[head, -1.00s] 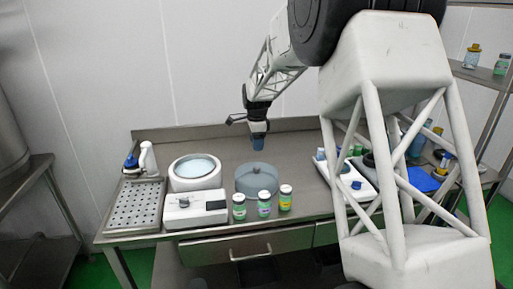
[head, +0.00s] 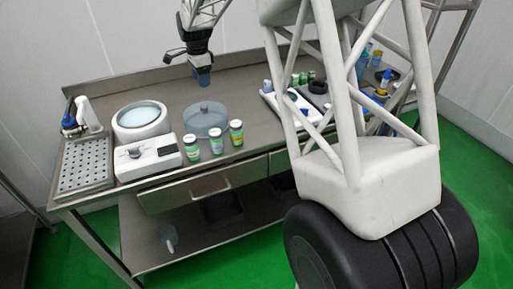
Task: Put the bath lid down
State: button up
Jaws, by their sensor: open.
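The bath lid (head: 205,120), a round grey translucent disc with a small knob on top, lies flat on the steel table. It is to the right of the round white bath (head: 141,121), which is uncovered and shows pale blue liquid. My gripper (head: 203,84) is open and empty, pointing down above the table behind the lid. It is clear of the lid's knob. Its fingertips look blue and are small in this view.
Several green-labelled bottles (head: 215,143) stand in front of the lid. A white device with a dial (head: 148,158) sits before the bath, and a perforated drain tray (head: 84,165) is at the left. White trays and jars (head: 290,105) stand to the right, partly behind my arm.

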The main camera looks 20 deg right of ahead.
jog(key=s+r+n+t, duration=0.1)
jog(key=s+r+n, duration=0.35)
jog(key=s, duration=0.75)
jog(key=s+r+n, duration=0.3)
jog(key=s+r, duration=0.2)
jog(key=s, duration=0.7)
jog(key=s+f+n, duration=0.2)
jog(key=s+n, duration=0.2)
jog(key=s, duration=0.9)
jog(key=s+f+n+t, duration=0.1)
jog(key=s+n, duration=0.4)
jog(key=s, duration=0.9)
jog(key=shift+d+f, duration=0.2)
jog(key=shift+f, duration=0.35)
